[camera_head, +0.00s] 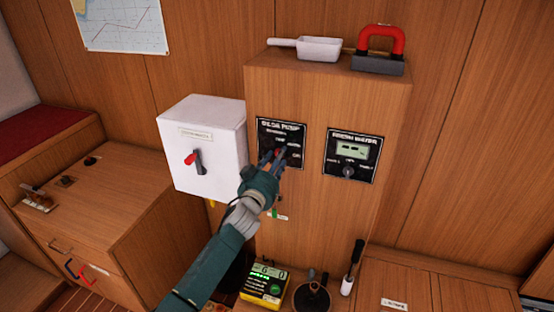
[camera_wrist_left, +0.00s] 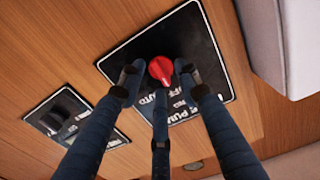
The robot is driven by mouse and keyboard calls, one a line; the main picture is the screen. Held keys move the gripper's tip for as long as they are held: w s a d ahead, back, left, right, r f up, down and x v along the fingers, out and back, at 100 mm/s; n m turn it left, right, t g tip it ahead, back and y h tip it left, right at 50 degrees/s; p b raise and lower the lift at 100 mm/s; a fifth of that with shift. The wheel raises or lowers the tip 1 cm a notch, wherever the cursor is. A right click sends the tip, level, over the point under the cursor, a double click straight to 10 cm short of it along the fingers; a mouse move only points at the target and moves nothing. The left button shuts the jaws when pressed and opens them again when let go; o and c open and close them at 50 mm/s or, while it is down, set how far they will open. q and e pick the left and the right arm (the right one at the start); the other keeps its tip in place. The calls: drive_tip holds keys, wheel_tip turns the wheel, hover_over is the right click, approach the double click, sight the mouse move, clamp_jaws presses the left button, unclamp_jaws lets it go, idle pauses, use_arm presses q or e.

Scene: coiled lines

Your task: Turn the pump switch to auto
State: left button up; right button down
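The black bilge pump panel (camera_head: 291,132) is on the front of the wooden cabinet, with white lettering. My left gripper (camera_head: 271,160) is in front of its lower part and hides most of the switch in the head view. In the left wrist view, the red pump knob (camera_wrist_left: 161,69) is between the fingertips of my left gripper (camera_wrist_left: 158,80). The fingers are spread around it, with small gaps visible at its sides. The wrist view shows the panel turned over, with OFF and part of AUTO legible. The knob's pointing direction is unclear. My right gripper is not in view.
A second black panel (camera_head: 354,147) with a display and dial is right of the pump panel. A white box (camera_head: 215,129) with a red-tipped lever sticks out on the left. A yellow meter (camera_head: 265,284) stands below. A scoop (camera_head: 319,48) and red-handled block (camera_head: 379,62) are on top.

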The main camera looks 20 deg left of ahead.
use_arm(q)
clamp_jaws()
drive_tip(key=shift+m, duration=0.3)
drive_tip(key=m, duration=0.5)
drive_tip(key=m+b, duration=0.1)
drive_tip(key=m, duration=0.2)
drive_tip(key=shift+d+f, duration=0.1)
drive_tip(key=shift+f, duration=0.2)
idle(0.4)
unclamp_jaws()
